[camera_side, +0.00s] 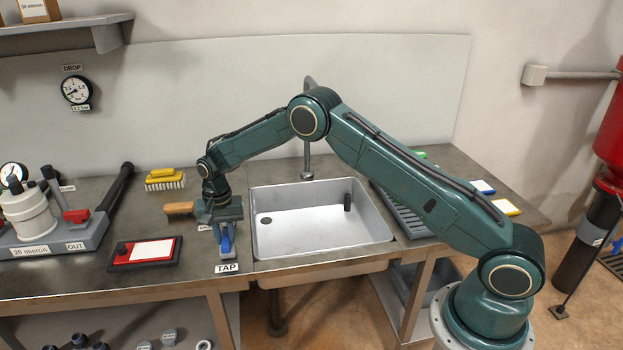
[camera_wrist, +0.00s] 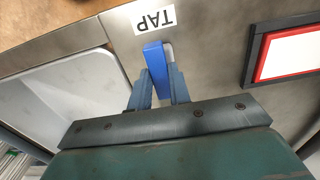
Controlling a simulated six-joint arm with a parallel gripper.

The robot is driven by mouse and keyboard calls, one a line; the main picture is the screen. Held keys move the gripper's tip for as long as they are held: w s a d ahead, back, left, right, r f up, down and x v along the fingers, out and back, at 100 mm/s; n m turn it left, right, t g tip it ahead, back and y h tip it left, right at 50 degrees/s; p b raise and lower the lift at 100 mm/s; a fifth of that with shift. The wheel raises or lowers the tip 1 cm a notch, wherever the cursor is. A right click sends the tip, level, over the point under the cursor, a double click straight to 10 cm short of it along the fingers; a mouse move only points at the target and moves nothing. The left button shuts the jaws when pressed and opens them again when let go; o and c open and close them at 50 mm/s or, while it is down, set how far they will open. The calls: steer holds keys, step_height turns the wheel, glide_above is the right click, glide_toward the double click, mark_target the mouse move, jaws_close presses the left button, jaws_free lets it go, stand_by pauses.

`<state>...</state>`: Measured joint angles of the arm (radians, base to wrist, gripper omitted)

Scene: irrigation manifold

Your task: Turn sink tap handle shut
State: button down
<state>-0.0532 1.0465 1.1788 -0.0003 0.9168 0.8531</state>
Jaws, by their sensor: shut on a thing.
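The sink tap handle is a blue lever (camera_wrist: 155,62) beside the sink's left edge, behind a white label reading TAP (camera_wrist: 155,20). In the side view the blue handle (camera_side: 227,243) shows just below my gripper (camera_side: 224,238), with the TAP label (camera_side: 227,268) in front of it. In the wrist view my gripper (camera_wrist: 158,82) points down with its two blue-grey fingers on either side of the handle, shut on it. The base of the handle is hidden by the fingers and the gripper body.
The steel sink (camera_side: 320,225) lies right of the handle, with its spout (camera_side: 307,160) behind. A red-framed tray (camera_side: 118,254) lies to the left. A wooden-handled brush (camera_side: 180,208) and a yellow brush (camera_side: 165,180) lie behind. A filter manifold (camera_side: 70,238) stands far left.

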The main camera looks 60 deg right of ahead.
mark_target(225, 238)
steer(key=shift+r, duration=0.1)
steer(key=c, duration=1.3)
jaws_free()
steer(key=shift+r, duration=0.1)
step_height(225, 238, up, 14)
steer(key=shift+f, duration=0.2)
steer(key=shift+r, duration=0.1)
